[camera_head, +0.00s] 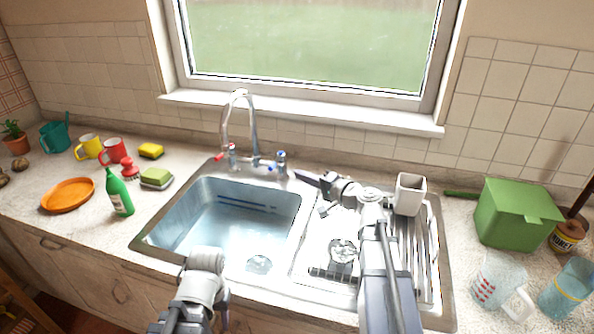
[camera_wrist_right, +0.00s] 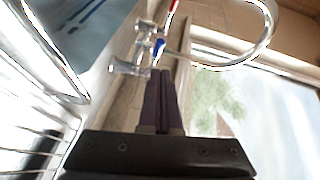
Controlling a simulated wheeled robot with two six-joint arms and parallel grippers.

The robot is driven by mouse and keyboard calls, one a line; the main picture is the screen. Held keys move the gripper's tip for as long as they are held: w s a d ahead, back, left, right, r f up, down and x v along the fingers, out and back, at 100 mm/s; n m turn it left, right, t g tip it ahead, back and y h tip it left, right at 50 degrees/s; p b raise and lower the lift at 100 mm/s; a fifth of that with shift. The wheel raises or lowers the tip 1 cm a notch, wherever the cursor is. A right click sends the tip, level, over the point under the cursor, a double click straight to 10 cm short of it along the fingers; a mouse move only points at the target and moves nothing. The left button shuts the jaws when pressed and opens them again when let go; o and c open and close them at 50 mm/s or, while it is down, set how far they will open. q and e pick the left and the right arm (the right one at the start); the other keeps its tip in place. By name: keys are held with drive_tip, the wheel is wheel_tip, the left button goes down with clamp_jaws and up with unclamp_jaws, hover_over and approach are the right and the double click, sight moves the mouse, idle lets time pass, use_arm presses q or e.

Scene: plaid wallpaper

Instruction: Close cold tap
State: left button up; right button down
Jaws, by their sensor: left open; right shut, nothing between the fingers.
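The cold tap (camera_head: 281,162), chrome with blue marks, stands right of the tall curved spout (camera_head: 254,130) at the sink's back edge. It also shows in the right wrist view, with a blue mark (camera_wrist_right: 158,52) just ahead of my fingertips. My right gripper (camera_head: 299,174) is shut and empty, its dark fingers pointing left at the cold tap from its right. In the right wrist view its fingertips (camera_wrist_right: 164,72) are very close to the tap; I cannot tell if they touch. My left gripper (camera_head: 226,298) is open, low in front of the sink, mostly hidden behind its wrist.
The hot tap (camera_head: 231,156) with a red lever stands left of the spout. The sink basin (camera_head: 225,222) is in front. A drainer (camera_head: 425,255) with a white cup (camera_head: 409,194) lies to the right. A green bottle (camera_head: 119,194) and sponges stand left; a green box (camera_head: 515,214) stands right.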

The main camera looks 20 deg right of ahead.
drive_tip(key=s, duration=0.3)
drive_tip(key=s+d, duration=0.1)
drive_tip(key=shift+s+r, duration=0.3)
drive_tip(key=shift+r, duration=0.05)
